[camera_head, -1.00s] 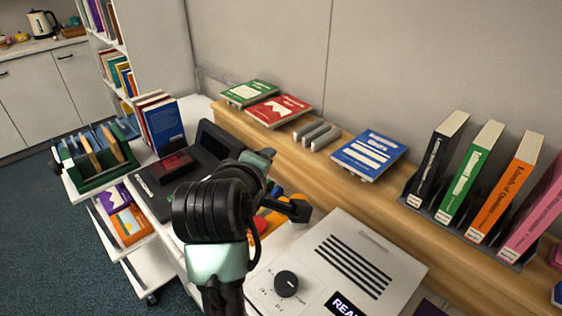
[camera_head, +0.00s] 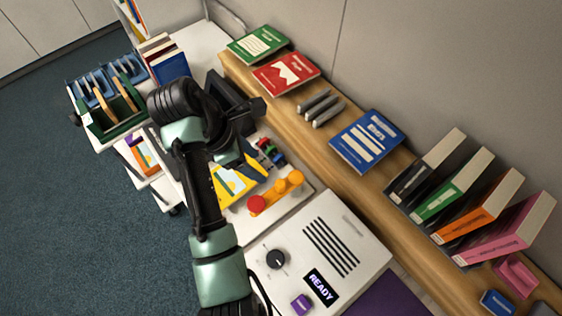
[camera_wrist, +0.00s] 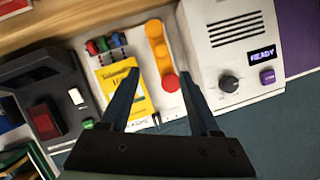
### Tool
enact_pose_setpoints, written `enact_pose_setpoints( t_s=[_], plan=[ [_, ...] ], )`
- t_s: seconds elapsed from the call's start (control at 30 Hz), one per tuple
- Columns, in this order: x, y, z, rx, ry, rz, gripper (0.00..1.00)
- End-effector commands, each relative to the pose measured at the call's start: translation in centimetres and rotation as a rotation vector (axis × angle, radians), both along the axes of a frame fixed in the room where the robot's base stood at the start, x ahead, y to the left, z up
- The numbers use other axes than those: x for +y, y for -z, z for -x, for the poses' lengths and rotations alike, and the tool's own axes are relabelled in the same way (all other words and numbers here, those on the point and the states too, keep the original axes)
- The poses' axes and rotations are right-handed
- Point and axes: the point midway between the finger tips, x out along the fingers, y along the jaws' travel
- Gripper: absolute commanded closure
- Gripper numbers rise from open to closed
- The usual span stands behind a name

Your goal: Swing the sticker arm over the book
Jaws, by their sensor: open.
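The sticker arm (camera_head: 287,184) is an orange bar with a red round knob (camera_head: 257,205) at one end. It lies on a white base to the right of the yellow book (camera_head: 233,182). In the wrist view the orange arm (camera_wrist: 155,46) stands beside the book (camera_wrist: 143,102), with the red knob (camera_wrist: 170,82) at the end nearer my gripper. My gripper (camera_wrist: 158,76) is open, its fingers spread with nothing between them. The left finger crosses the book in the picture and the right one is right of the knob. In the head view my arm hides part of the book.
Right of the base is a white machine (camera_head: 330,235) with a dial and a READY display. A dark device (camera_wrist: 50,95) is left of the book. Red, green and blue pieces (camera_wrist: 105,45) sit behind it. A wooden shelf (camera_head: 290,115) with books runs along the wall.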

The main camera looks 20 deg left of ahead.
Motion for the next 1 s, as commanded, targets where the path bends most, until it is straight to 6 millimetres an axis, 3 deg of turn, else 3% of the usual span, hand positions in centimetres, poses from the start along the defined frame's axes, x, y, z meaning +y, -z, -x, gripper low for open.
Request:
enact_pose_setpoints(
  t_s=[0.6,0.8,1.0],
  plan=[
    [-3.3,9.5,-2.1,0.000,0.002,-0.001,0.37],
    [-3.9,11.3,-2.6,-0.002,0.003,-0.003,0.37],
    [-4.0,11.7,-2.7,-0.004,0.002,-0.003,0.37]
  ],
)
